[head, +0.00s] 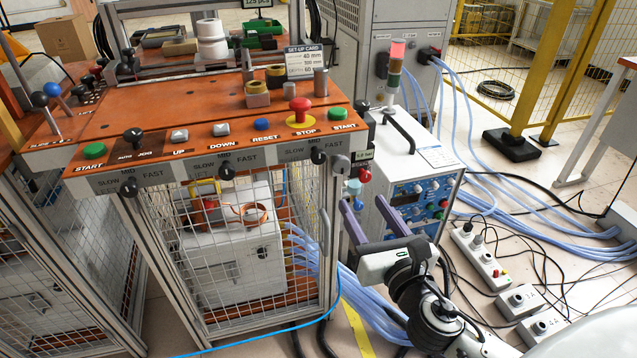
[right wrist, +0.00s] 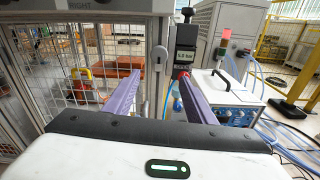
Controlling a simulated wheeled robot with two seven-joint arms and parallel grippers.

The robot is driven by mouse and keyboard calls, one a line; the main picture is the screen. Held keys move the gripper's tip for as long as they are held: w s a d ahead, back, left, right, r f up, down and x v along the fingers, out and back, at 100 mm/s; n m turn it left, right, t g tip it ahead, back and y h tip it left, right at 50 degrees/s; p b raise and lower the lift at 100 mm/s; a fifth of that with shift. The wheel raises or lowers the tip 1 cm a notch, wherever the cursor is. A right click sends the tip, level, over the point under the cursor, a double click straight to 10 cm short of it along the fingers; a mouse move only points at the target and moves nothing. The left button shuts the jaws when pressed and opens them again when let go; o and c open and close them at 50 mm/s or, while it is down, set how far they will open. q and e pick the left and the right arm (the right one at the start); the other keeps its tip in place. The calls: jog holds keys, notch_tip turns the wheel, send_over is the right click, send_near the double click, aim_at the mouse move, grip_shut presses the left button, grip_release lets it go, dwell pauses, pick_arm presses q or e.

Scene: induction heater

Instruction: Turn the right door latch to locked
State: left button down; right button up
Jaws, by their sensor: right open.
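The right door latch is a grey round knob (head: 339,164) at the right front corner of the machine, just below the orange control panel. In the right wrist view the latch (right wrist: 160,56) shows on the grey frame post, with a short part hanging down from it. My right gripper (head: 367,215) is open and empty, its two purple fingers pointing at the post, to the right of and below the latch in the head view. In the right wrist view the latch lies ahead, between the fingertips (right wrist: 159,78) and slightly above them. No contact shows. My left gripper is out of view.
A mesh door (head: 235,260) with a vertical handle (head: 325,232) is left of the gripper. A black gauge unit (right wrist: 185,50) with a red knob is close on the right. A blue-panelled power unit (head: 405,190) stands behind. Blue hoses and cables cover the floor.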

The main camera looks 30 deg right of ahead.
aim_at(342, 168)
jog(key=shift+n, duration=0.6)
jog(key=x, duration=0.3)
jog(key=r+x, duration=0.1)
jog(key=x, duration=0.6)
jog(key=shift+a+r+b, duration=0.1)
jog(key=shift+r+b, duration=0.05)
jog(key=shift+b, duration=0.15)
jog(key=shift+w, duration=0.4)
jog(key=shift+c, duration=0.4)
jog(key=c, duration=0.9)
jog(key=shift+c, duration=0.2)
